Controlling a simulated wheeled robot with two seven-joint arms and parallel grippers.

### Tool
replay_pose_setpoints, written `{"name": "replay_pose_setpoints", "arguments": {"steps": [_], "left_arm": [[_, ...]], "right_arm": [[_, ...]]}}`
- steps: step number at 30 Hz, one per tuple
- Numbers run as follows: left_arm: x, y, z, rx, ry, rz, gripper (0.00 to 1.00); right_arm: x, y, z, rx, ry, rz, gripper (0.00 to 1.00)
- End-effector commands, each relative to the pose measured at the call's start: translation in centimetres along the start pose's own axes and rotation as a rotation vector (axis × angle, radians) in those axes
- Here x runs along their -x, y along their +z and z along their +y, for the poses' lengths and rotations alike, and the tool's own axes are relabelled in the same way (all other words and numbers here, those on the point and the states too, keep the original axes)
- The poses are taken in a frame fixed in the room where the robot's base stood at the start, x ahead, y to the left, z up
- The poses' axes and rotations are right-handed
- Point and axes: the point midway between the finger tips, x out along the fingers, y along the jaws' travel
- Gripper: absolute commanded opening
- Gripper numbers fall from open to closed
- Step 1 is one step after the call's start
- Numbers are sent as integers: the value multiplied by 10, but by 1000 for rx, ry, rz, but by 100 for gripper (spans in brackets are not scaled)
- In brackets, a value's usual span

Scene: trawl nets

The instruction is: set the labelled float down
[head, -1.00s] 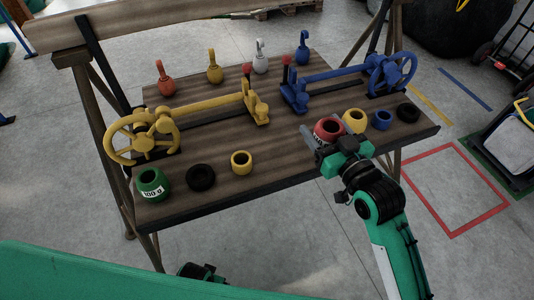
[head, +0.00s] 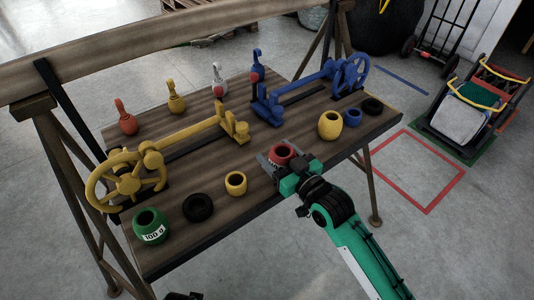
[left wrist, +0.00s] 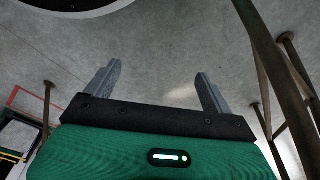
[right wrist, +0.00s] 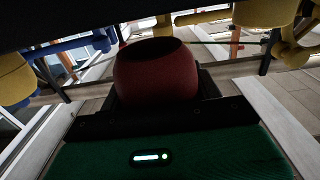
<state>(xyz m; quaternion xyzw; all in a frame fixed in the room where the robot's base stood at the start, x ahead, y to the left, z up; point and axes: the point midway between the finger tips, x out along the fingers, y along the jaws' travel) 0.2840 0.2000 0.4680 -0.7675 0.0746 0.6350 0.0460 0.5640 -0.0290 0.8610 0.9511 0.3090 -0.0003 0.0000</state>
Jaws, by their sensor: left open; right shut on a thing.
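My right gripper (head: 280,166) is shut on the red float (head: 282,153) near the front edge of the wooden bench (head: 255,207). The float also shows in the right wrist view (right wrist: 155,72), mouth visible. I cannot tell whether its base touches the bench. The green float (head: 151,227) stands at the bench's front left corner with a white label reading "100 g". No label shows on the red float now; the gripper covers part of it. My left gripper (left wrist: 155,88) is open and empty over bare floor in the left wrist view.
A small yellow float (head: 235,183) and black ring (head: 198,207) stand left of the red float. A larger yellow float (head: 330,125), blue float (head: 352,116) and black ring (head: 372,105) stand right. Yellow (head: 190,133) and blue (head: 298,94) handwheel mechanisms lie behind.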

Motion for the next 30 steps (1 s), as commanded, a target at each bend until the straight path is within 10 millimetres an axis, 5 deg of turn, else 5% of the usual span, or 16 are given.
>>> {"name": "replay_pose_setpoints", "arguments": {"steps": [13, 26, 27, 30], "left_arm": [[9, 2, -11, -4, -17, -7, 86], [11, 4, -6, -1, -9, -7, 86], [12, 4, -5, 0, -7, -6, 86], [12, 3, -2, 3, -3, -5, 86]], "right_arm": [[-42, 28, 0, 0, 0, 0, 41], [-45, 34, 0, 1, -1, -1, 41], [-45, 34, 0, 1, -1, -1, 72], [-44, 34, 0, 1, -1, -1, 86]]}}
